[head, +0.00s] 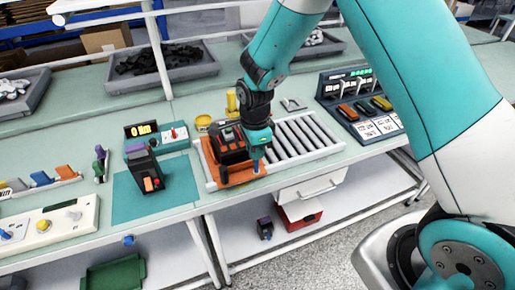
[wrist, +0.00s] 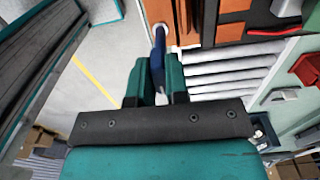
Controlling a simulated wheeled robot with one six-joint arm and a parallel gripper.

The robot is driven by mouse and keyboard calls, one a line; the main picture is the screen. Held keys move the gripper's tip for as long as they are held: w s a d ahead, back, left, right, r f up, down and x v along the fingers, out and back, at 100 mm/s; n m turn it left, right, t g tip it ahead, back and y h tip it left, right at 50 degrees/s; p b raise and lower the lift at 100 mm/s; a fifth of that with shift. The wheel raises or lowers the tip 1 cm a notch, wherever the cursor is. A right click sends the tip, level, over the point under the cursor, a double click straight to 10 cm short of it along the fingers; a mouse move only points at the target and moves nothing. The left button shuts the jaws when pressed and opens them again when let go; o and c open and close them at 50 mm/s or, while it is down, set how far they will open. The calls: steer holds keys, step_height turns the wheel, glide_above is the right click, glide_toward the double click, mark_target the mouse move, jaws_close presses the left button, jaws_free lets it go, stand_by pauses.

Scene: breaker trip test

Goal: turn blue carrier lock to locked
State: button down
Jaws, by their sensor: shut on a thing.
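The blue carrier lock (head: 256,166) is a small blue handle at the front edge of an orange carrier (head: 240,179). In the wrist view the blue lock (wrist: 158,46) stands between my finger pads, beside a pale round seat on the orange plate. My gripper (head: 257,151) points down at the carrier's right front in the head view. In the wrist view my gripper (wrist: 159,78) is shut on the blue lock. The fingers hide part of the handle, so its exact turn angle cannot be told. A black breaker (head: 230,148) sits on the carrier.
A roller conveyor (head: 302,138) lies right of the carrier. A teal mat (head: 178,200) with a black device (head: 147,170) is to the left. A panel with coloured rockers (head: 360,105) stands at right. The bench's front edge is close to the carrier.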

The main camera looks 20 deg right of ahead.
steer(key=c, duration=1.1)
jaws_free()
step_height(320, 180, up, 18)
steer(key=b, duration=0.3)
steer(key=shift+f, duration=0.25)
steer(key=s+a+r+n+y, duration=0.1)
steer(key=s+n, duration=0.7)
steer(key=s+a+n+y, duration=0.1)
steer(key=s+n, duration=0.7)
steer(key=n, duration=0.1)
steer(key=s+a+r+n+y, duration=0.1)
steer(key=s+a+n+y, duration=0.1)
steer(key=s+n, duration=0.6)
steer(key=shift+s+a+r, duration=0.1)
steer(key=shift+s+r, duration=0.2)
steer(key=shift+s, duration=0.1)
